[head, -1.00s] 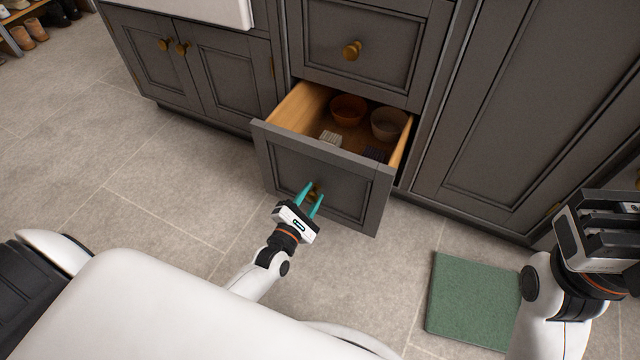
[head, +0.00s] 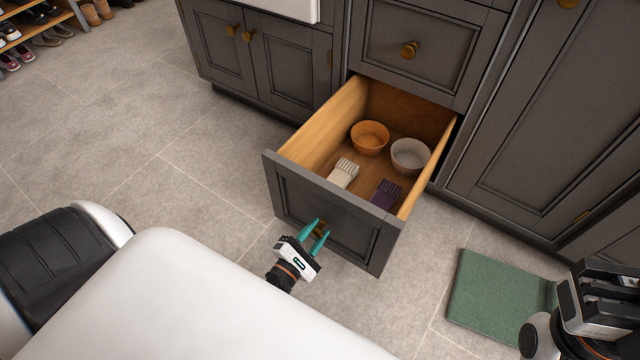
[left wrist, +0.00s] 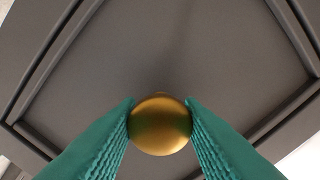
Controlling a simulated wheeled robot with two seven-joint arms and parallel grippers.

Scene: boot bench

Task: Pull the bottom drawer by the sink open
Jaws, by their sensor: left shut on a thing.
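The bottom drawer (head: 335,223) by the sink is pulled well out, and its inside shows in the head view. My left gripper (head: 319,232) is shut on the drawer's brass knob, one teal finger on each side. The knob (left wrist: 160,124) shows clearly between the fingers in the left wrist view, in front of the grey drawer front (left wrist: 180,45). My right gripper (head: 610,300) is at the lower right of the head view, away from the drawer; its fingertips are not clear.
The drawer holds an orange bowl (head: 370,138), a pale bowl (head: 410,156), a white brush (head: 343,173) and a dark purple brush (head: 387,194). A green mat (head: 490,295) lies on the floor at right. The tiled floor at left is clear. A shoe rack (head: 45,35) stands far left.

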